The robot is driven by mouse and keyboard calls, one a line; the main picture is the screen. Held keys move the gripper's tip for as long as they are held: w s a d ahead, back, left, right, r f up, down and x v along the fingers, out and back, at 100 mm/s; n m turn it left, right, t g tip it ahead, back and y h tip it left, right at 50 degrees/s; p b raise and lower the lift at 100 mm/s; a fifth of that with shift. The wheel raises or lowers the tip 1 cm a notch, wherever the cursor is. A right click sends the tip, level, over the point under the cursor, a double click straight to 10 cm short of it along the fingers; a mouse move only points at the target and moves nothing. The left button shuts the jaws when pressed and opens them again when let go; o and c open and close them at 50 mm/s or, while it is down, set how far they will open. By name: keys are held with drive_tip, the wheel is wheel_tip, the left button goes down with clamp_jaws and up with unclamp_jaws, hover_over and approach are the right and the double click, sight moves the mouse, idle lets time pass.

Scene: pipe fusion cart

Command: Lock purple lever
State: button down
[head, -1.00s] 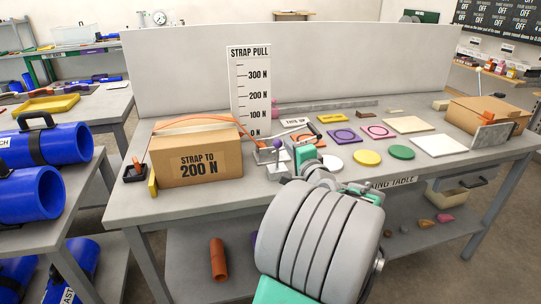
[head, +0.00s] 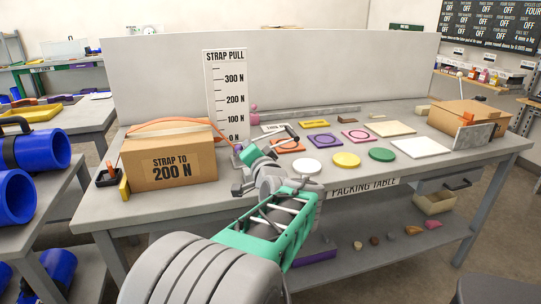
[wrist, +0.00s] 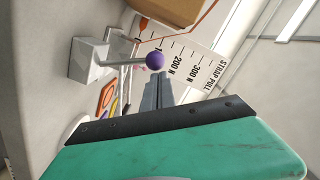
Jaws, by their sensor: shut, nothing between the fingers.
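The purple lever shows in the wrist view as a purple ball knob (wrist: 155,61) on a grey rod that sticks out from a pale block (wrist: 90,61). My gripper (wrist: 158,80) is shut and empty, its fingertips right by the knob; I cannot tell if they touch it. In the head view a bit of the purple knob (head: 238,147) shows beside my gripper (head: 246,153), near the foot of the STRAP PULL scale board (head: 225,90). My gripper and arm hide most of the block there.
A cardboard box (head: 170,171) with an orange strap (head: 165,126) over it stands left of the lever. Several coloured plates, including a yellow disc (head: 346,160), lie to the right. A low wall (head: 320,70) closes the table's back.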

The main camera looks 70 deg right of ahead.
idle(0.4)
drive_tip(key=s+a+r, duration=0.2)
drive_tip(key=s+a, duration=0.4)
drive_tip(key=s, duration=0.3)
drive_tip(key=shift+s+r+p, duration=0.3)
drive_tip(key=shift+r+p, duration=0.05)
